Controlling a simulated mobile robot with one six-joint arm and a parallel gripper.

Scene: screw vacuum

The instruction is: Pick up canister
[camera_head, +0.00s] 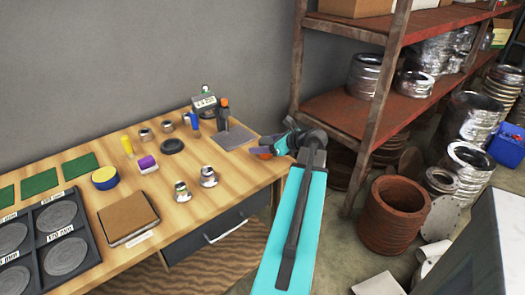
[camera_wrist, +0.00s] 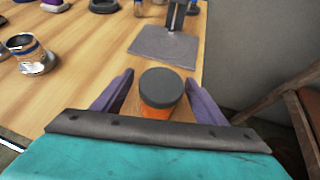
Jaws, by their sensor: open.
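An orange canister (camera_wrist: 157,111) with a dark grey lid stands upright near the table edge in the wrist view. My gripper (camera_wrist: 160,77) is open, with one purple finger on each side of the canister. Gaps show between the fingers and the canister, and its lower part is hidden by my gripper body. In the head view a bit of orange that looks like the canister (camera_head: 264,156) shows at the table's right end, partly hidden by my gripper (camera_head: 270,146).
A grey mat (camera_wrist: 165,43) lies just beyond the canister, with a dark stand on it. Metal fittings (camera_head: 182,192) stand on the wooden table (camera_head: 235,172). A rusty shelf (camera_head: 370,112) with metal rings rises to the right. A grey wall (camera_wrist: 255,50) is close by.

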